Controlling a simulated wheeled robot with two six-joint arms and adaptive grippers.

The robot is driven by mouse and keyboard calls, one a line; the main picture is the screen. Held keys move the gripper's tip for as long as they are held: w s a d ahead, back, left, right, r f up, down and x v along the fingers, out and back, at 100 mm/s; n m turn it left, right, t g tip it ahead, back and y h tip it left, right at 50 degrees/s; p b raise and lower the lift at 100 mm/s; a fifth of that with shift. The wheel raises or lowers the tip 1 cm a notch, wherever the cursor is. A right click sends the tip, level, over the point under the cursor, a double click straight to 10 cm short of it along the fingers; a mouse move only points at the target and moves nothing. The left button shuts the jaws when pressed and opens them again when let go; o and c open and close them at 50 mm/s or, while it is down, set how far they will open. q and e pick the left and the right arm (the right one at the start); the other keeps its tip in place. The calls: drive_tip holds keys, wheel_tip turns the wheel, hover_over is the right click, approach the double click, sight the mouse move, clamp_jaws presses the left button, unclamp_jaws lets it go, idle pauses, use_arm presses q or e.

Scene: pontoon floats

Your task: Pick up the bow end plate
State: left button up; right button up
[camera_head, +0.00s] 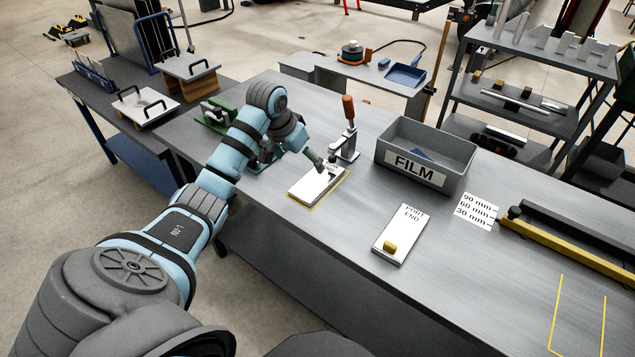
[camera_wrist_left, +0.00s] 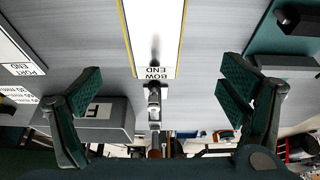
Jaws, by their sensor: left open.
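The bow end plate (camera_head: 312,184) is a flat white plate lying on the grey bench inside a yellow outline. In the left wrist view the bow end plate (camera_wrist_left: 152,30) is at the top centre, with its "BOW END" label towards me. My left gripper (camera_head: 318,163) is over the plate's far end in the head view and partly covers it. In the left wrist view my left gripper (camera_wrist_left: 162,75) has its fingers wide apart, with nothing between the pads. I cannot tell its exact height above the plate. My right gripper is not in view.
A toggle clamp (camera_head: 345,145) with an orange handle stands just behind the plate. A grey FILM bin (camera_head: 425,155) is to its right. The port end plate (camera_head: 405,230) with a yellow block lies nearer the front edge. Green fixtures (camera_head: 222,118) stand left of the arm.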

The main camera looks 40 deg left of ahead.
sight(314, 182)
use_arm(q)
drive_tip(key=x, duration=0.3)
drive_tip(key=b+x, duration=0.1)
drive_tip(key=x, duration=0.6)
drive_tip(key=shift+s+d+f+b, duration=0.15)
drive_tip(key=shift+d+f+b, duration=0.2)
drive_tip(key=shift+d+f, duration=0.05)
drive_tip(key=c, duration=1.4)
drive_tip(key=shift+o, duration=0.2)
drive_tip(key=shift+r, duration=0.1)
